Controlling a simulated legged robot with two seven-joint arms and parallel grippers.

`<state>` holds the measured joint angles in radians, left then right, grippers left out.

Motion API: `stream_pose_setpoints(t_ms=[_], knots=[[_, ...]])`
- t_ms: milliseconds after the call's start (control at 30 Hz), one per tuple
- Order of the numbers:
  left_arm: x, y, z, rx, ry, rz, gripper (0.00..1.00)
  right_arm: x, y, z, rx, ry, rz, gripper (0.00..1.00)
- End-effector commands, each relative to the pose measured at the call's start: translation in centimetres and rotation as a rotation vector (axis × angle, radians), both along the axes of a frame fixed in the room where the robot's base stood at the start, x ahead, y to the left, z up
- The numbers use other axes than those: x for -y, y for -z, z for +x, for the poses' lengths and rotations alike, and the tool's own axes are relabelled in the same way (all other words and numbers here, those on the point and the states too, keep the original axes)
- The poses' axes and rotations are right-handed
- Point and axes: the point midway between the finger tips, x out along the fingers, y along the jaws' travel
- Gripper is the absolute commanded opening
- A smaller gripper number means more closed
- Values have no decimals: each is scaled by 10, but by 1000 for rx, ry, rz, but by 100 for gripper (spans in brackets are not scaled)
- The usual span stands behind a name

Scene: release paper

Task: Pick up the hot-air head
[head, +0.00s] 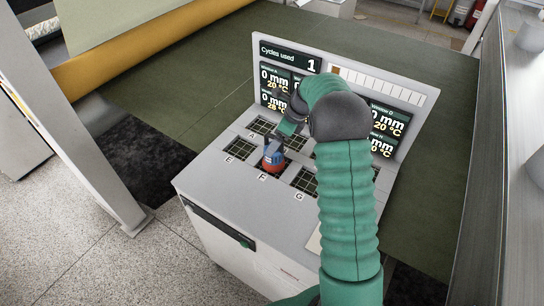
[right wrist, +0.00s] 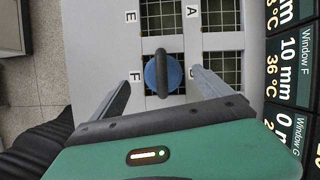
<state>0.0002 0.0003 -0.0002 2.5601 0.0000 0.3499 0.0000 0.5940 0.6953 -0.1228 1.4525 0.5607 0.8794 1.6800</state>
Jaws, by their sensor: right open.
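The hot-air head (head: 273,159) is a small round blue piece with a reddish lower edge and a dark upright handle. It sits by window F of the grey console. In the right wrist view the hot-air head (right wrist: 151,76) shows from above, its dark bar handle across the blue top. My right gripper (right wrist: 161,80) is open, its two fingers apart on either side of the head, with no visible contact. In the head view the gripper is largely hidden behind its own wrist. My left gripper is not in view.
The console top (head: 225,177) has several gridded windows with letters. An upright display panel (head: 340,65) stands along its back edge, close to my right arm. A grey post (head: 80,120) stands at left, and a yellow roller (head: 150,45) lies behind.

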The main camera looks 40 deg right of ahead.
Motion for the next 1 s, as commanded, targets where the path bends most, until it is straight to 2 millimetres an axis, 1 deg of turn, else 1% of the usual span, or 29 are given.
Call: stream_pose_setpoints(t_ms=[33,167,267,300,400,500,667,767,1000], knots=[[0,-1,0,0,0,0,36,0,7,2,-1,2,0,89],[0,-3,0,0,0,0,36,-2,18,6,0,1,0,89],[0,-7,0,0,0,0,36,-3,34,9,-2,1,1,89],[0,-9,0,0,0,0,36,-4,42,11,-3,1,2,89],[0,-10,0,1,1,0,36,-7,58,18,0,0,0,89],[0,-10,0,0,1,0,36,-8,64,20,2,1,-1,89],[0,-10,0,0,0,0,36,-8,64,20,2,1,-2,89],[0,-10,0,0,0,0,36,-8,64,20,3,1,-2,79],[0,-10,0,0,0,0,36,-7,65,20,2,1,-1,48]])
